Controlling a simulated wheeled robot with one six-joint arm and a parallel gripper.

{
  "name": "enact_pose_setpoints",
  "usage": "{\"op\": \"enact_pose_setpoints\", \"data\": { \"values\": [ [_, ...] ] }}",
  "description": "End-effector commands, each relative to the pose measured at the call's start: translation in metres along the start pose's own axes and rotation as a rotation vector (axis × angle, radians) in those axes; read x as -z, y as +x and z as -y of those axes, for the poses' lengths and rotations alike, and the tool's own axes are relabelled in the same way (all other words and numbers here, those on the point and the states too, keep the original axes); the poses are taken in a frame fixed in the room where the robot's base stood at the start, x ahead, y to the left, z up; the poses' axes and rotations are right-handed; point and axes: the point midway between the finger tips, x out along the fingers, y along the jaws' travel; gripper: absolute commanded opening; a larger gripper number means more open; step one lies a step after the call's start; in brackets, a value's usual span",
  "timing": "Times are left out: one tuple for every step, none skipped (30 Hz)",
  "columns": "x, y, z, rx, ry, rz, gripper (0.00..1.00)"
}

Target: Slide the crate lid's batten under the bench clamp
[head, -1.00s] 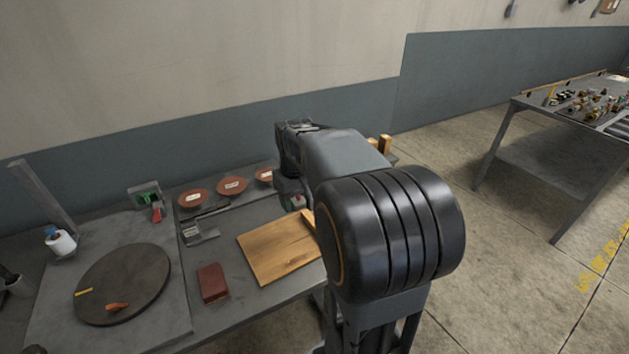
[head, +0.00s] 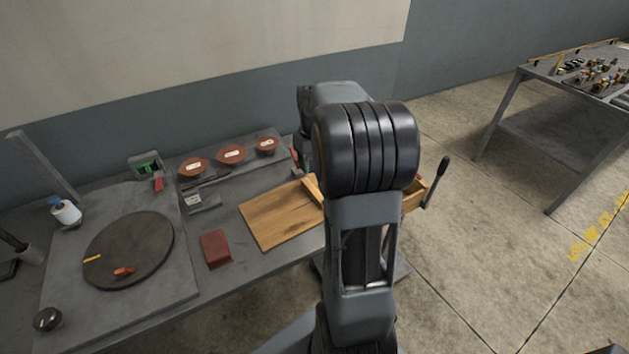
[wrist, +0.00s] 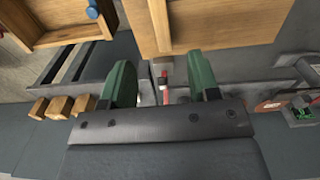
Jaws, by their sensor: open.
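The crate lid, a flat wooden board (head: 275,218), lies on the bench (head: 180,320). Its raised batten (head: 313,190) runs along the right edge, partly behind my arm. My arm hides the gripper in the head view.
A wooden crate (head: 413,197) and a black-handled lever (head: 437,180) are at the right. A dark round turntable (head: 128,250), a red block (head: 215,247) and several brown discs (head: 231,154) lie left of and behind the lid. Wooden blocks (wrist: 60,107) show at left in the wrist view.

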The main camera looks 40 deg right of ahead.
Motion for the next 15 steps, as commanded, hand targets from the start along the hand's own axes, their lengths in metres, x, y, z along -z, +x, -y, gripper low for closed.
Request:
{"op": "enact_pose_setpoints", "data": {
  "values": [
    [-0.001,0.011,0.000,0.002,0.000,0.005,0.55],
    [-0.001,0.016,0.000,0.002,0.000,0.005,0.55],
    [-0.001,0.023,0.000,0.002,0.000,0.004,0.55],
    [-0.001,0.029,0.000,0.002,0.000,0.004,0.55],
    [-0.001,0.035,0.001,0.002,0.000,0.005,0.55],
    [0.000,0.042,0.000,0.002,0.000,0.004,0.55],
    [-0.001,0.047,0.000,0.002,0.000,0.004,0.55],
    [-0.001,0.052,0.000,0.002,0.000,0.004,0.55],
    [-0.001,0.059,0.001,0.002,0.000,0.005,0.55],
    [0.000,0.064,0.000,0.001,0.000,0.003,0.55],
    [0.000,0.068,0.000,0.001,0.000,0.004,0.55],
    [0.000,0.074,0.000,0.001,0.000,0.003,0.55],
    [-0.001,0.079,0.000,0.002,0.000,0.004,0.55],
    [-0.001,0.083,0.001,0.001,0.000,0.003,0.55],
    [-0.001,0.087,0.000,0.001,0.000,0.003,0.55]
  ]
}}
